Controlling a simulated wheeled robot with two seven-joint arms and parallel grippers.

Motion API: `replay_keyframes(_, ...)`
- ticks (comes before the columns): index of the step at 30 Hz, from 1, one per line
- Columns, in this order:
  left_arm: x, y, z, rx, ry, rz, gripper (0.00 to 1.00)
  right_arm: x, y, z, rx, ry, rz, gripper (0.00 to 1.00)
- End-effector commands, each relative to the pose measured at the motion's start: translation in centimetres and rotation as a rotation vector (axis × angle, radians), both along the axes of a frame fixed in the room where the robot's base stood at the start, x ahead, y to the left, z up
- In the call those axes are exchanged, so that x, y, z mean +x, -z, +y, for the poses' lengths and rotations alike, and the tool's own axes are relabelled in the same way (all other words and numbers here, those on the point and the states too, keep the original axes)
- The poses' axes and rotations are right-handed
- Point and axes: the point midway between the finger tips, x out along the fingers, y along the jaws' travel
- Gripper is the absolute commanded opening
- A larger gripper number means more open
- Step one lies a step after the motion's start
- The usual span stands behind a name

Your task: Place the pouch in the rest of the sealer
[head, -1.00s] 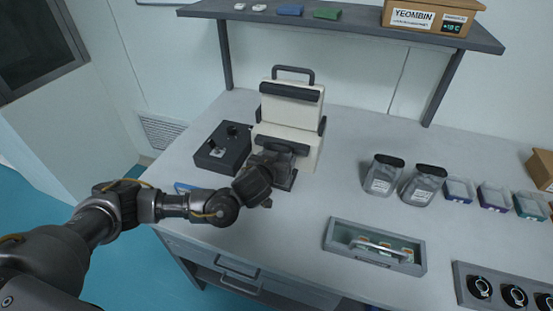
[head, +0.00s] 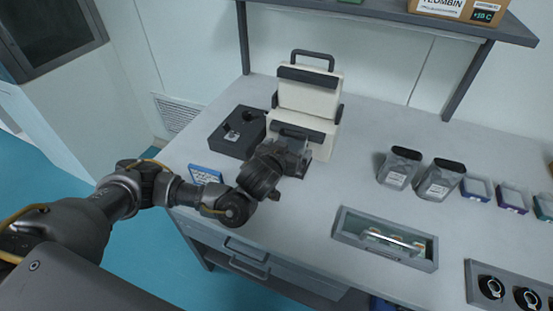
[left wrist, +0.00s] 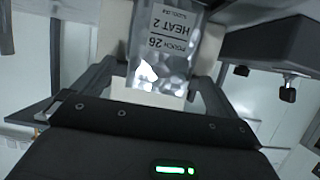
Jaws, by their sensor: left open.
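The sealer (head: 307,98) is a cream device with a dark top handle, standing on the bench near the back. My left gripper (head: 292,152) is at the sealer's front, low down. The silver pouch (left wrist: 165,45), printed "POUCH 26" and "HEAT 2", shows in the left wrist view between the two spread fingers of my left gripper (left wrist: 153,80). The fingers are open, and a cream surface shows behind the pouch. In the head view the gripper and wrist largely hide the pouch, and I cannot tell how it sits in the rest. My right gripper is not in view.
A black box (head: 228,143) and a small blue sign (head: 205,174) are left of the sealer. A shelf (head: 380,14) overhangs the back. The bench between is clear.

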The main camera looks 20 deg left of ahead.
Motion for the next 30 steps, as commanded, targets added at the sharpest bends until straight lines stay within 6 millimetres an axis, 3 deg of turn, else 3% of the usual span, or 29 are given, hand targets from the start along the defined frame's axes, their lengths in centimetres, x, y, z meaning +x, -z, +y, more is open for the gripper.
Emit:
replay_keyframes(3, -1.1, -0.3, 0.1, -0.002, 0.001, 0.007, 0.98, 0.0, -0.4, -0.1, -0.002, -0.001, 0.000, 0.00)
replay_keyframes(6, -2.7, -1.8, 0.1, -0.006, 0.003, 0.011, 0.98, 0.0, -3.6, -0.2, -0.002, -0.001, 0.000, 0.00)
replay_keyframes(14, -5.7, -2.6, 0.5, -0.003, -0.004, 0.010, 0.98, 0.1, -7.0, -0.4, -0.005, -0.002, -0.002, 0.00)
replay_keyframes(21, -7.3, -3.0, 0.5, -0.002, -0.001, 0.006, 0.98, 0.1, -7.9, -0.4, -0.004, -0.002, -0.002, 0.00)
replay_keyframes(30, -7.6, -3.0, 0.6, 0.000, -0.002, 0.003, 0.98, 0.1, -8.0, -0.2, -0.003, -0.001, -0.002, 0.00)
